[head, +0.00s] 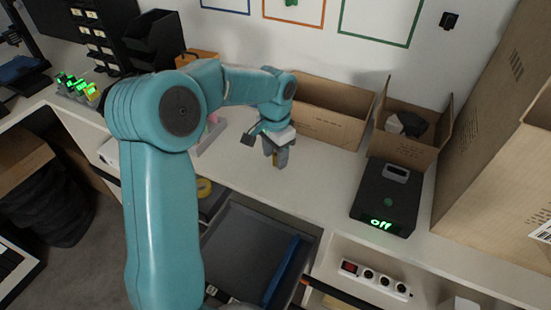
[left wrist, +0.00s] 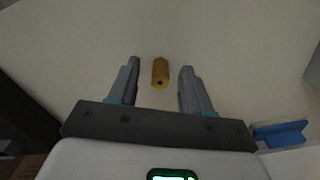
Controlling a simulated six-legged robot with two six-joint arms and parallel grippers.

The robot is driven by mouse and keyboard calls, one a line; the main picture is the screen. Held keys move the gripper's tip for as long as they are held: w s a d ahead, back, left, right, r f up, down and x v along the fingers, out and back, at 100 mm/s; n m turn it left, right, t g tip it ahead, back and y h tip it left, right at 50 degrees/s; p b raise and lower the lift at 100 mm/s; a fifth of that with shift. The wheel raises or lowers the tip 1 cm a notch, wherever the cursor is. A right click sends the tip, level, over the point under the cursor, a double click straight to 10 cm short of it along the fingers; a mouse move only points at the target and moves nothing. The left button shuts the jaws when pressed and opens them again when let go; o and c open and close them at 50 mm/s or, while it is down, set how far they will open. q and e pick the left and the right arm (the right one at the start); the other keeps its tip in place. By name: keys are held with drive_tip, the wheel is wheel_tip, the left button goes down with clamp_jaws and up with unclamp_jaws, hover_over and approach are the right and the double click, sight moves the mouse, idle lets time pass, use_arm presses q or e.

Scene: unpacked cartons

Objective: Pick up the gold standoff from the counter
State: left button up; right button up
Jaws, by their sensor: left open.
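The gold standoff (left wrist: 160,73) is a small gold cylinder with a dark hole in its near end. In the head view my left gripper (head: 277,160) points down over the counter, with a bit of gold showing at the fingers. My right gripper is not in view.
An open carton (head: 325,115) stands behind my left gripper, and a smaller open carton (head: 405,150) is to its right. A black box (head: 385,195) with a green "off" display sits on the counter. An open drawer (head: 250,250) is below the counter's front edge.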

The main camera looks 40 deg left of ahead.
use_arm(q)
drive_tip(key=shift+w+f, duration=0.15)
drive_tip(key=shift+f, duration=0.5)
drive_tip(key=shift+r, duration=0.1)
drive_tip(key=c, duration=0.5)
clamp_jaws()
